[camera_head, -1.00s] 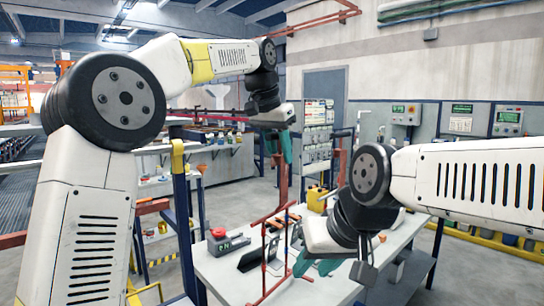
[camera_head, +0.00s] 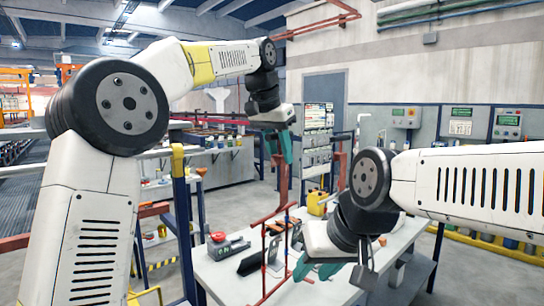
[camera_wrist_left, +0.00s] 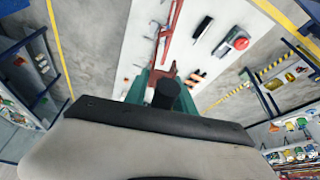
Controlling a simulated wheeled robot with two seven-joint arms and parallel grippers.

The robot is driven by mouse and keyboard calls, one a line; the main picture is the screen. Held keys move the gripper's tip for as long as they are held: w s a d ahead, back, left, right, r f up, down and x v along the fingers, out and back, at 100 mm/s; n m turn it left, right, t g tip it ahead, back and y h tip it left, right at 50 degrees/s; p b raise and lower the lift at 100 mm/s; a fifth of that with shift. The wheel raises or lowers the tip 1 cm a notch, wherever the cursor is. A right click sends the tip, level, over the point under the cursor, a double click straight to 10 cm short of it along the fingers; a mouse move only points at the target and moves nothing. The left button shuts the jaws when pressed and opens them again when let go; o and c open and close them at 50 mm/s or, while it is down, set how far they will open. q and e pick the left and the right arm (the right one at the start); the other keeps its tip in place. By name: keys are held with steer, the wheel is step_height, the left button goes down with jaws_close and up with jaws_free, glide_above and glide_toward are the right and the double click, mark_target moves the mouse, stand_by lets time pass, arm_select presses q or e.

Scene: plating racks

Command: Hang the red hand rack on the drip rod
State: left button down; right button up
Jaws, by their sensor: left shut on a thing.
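My left gripper (camera_head: 283,149) is high over the table, its teal fingers shut on a red upright piece (camera_head: 282,182), which looks like the top of the red hand rack. In the left wrist view the red piece (camera_wrist_left: 171,72) sits between the teal fingers. Below it, a thin red frame (camera_head: 264,262) shows over the table; I cannot tell whether it joins the held piece. My right gripper (camera_head: 316,269) is low near the table's front, its teal fingers apart with nothing seen between them. I cannot make out the drip rod for certain; a red post (camera_head: 340,166) stands behind my right wrist.
The pale table (camera_head: 222,272) carries a red push button (camera_head: 218,237) on a grey box, a dark stand (camera_head: 250,263) and a yellow jug (camera_head: 316,202). A blue post (camera_head: 182,215) stands left of the table. Control boxes hang on the back wall.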

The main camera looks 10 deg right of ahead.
arm_select(q)
steer(key=shift+r, duration=1.2)
